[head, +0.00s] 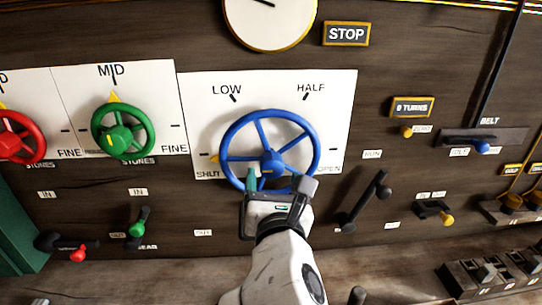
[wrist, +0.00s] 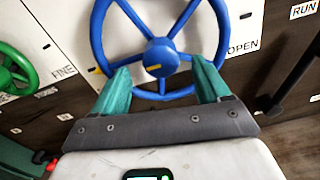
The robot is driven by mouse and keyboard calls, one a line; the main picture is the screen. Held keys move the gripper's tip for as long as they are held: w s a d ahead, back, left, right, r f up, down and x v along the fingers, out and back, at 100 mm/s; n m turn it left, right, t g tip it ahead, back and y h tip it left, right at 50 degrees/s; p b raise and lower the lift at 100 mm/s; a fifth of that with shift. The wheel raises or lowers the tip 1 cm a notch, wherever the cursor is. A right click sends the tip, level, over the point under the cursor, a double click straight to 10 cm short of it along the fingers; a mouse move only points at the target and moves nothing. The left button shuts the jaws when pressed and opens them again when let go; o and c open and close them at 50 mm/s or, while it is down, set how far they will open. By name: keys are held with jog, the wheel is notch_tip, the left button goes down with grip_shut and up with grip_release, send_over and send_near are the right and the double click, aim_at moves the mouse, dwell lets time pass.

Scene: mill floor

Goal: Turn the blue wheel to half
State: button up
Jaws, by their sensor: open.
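The blue wheel (head: 270,157) is on a white plate marked SHUT, LOW, HALF and OPEN. A yellow pointer (head: 215,158) at its left rim is beside the SHUT end of the scale. In the wrist view the blue wheel (wrist: 160,57) shows its hub, spokes and lower rim; its top is cut off. My gripper (head: 278,182) is open at the wheel's lower part. In the wrist view its teal fingers (wrist: 160,70) stand apart, one each side of the hub, overlapping the lower rim. I cannot tell whether they touch it.
A green wheel (head: 122,130) and a red wheel (head: 17,137) are to the left. A black lever (head: 364,203) is close to the right of my gripper. A lever with a green knob (head: 137,229) is lower left. A gauge (head: 270,18) is above.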

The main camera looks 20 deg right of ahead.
aim_at(271, 160)
jog(key=x, duration=0.8)
jog(key=shift+p, duration=0.35)
jog(key=shift+c, duration=0.4)
jog(key=c, duration=0.9)
